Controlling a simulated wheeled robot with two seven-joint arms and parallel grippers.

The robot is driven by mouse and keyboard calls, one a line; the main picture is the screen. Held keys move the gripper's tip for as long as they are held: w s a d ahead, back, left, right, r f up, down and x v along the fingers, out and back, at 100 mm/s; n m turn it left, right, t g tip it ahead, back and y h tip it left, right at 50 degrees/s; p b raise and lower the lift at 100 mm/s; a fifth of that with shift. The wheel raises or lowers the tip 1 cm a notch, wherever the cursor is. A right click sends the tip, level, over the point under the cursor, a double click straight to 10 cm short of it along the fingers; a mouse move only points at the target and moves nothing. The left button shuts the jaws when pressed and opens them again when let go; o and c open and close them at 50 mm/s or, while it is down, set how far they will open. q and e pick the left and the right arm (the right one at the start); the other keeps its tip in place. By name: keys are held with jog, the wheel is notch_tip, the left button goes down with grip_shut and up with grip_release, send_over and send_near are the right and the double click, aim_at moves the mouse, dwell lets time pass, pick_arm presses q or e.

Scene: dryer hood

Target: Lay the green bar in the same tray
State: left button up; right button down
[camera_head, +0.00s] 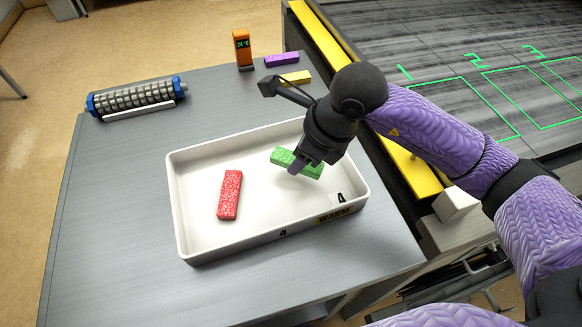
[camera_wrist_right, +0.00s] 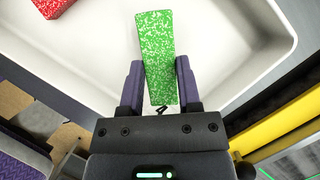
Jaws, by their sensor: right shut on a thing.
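A green speckled bar (camera_head: 284,157) is at the right part of the white tray (camera_head: 176,201) in the head view. My right gripper (camera_head: 302,164) is shut on it, low over the tray; the wrist view also shows the green bar (camera_wrist_right: 157,50) between the two fingers (camera_wrist_right: 159,85). I cannot tell whether the bar touches the tray floor. A red speckled bar (camera_head: 229,195) lies in the left part of the same tray, apart from the green bar. My left gripper is not in view.
A purple bar (camera_head: 282,59) and a yellow bar (camera_head: 296,78) lie at the back of the grey table (camera_head: 110,215), near an orange device with a display (camera_head: 242,48). A roller (camera_head: 137,97) sits at the back left. A yellow-edged conveyor (camera_head: 480,60) is at right.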

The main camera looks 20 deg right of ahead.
notch_tip(320, 180, down, 3)
jog(key=shift+f, duration=0.15)
jog(key=shift+b, duration=0.3)
jog(key=shift+c, duration=1.5)
grip_release()
jog(key=p+v, duration=0.2)
jog(key=v, duration=1)
jog(key=shift+a, duration=0.1)
